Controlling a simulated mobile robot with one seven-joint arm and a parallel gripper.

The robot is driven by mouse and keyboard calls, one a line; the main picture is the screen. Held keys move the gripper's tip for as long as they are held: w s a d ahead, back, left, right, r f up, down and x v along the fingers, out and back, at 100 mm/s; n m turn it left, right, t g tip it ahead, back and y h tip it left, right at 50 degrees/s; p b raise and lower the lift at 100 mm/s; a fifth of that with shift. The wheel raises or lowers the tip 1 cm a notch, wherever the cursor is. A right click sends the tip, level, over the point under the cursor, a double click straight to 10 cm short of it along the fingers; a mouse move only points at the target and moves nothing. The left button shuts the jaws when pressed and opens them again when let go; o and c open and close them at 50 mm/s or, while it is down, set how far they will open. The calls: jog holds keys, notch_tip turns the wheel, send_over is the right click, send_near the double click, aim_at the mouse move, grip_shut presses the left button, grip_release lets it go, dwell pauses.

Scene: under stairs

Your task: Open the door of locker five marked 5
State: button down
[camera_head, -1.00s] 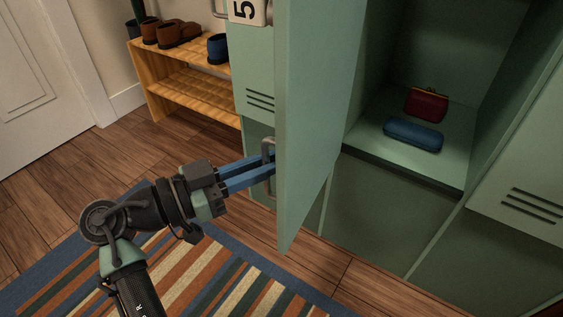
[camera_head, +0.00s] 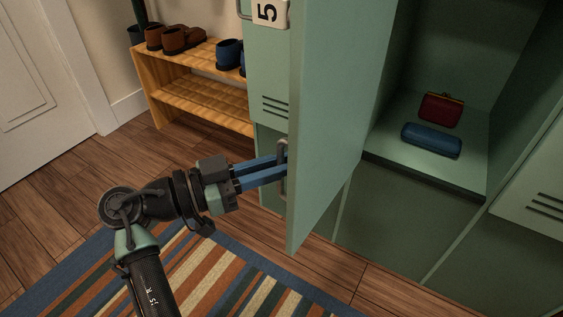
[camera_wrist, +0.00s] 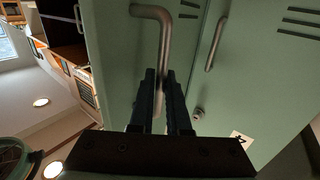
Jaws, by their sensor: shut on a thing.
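A green locker door (camera_head: 325,130) stands swung open, its edge toward me in the head view. My gripper (camera_head: 279,170) is shut on the grey bar handle (camera_head: 284,158) on the left side of that door. In the wrist view the two dark fingers (camera_wrist: 161,82) pinch the bent handle (camera_wrist: 163,38). A white plate with a sideways 5 (camera_head: 268,12) shows at the top, left of the open door; I cannot tell which door bears it. Right of the door, the open compartment holds a red purse (camera_head: 441,109) and a blue case (camera_head: 431,140).
A wooden shoe rack (camera_head: 195,95) with brown and blue shoes stands left of the lockers. A striped rug (camera_head: 215,275) lies on the wood floor below my arm. A white door (camera_head: 40,90) is at far left. The wrist view shows a second handle (camera_wrist: 215,45) and a 4 plate (camera_wrist: 241,140).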

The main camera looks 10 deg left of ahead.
jog(key=c, duration=0.9)
grip_release()
jog(key=p+v, duration=0.5)
jog(key=v, duration=0.8)
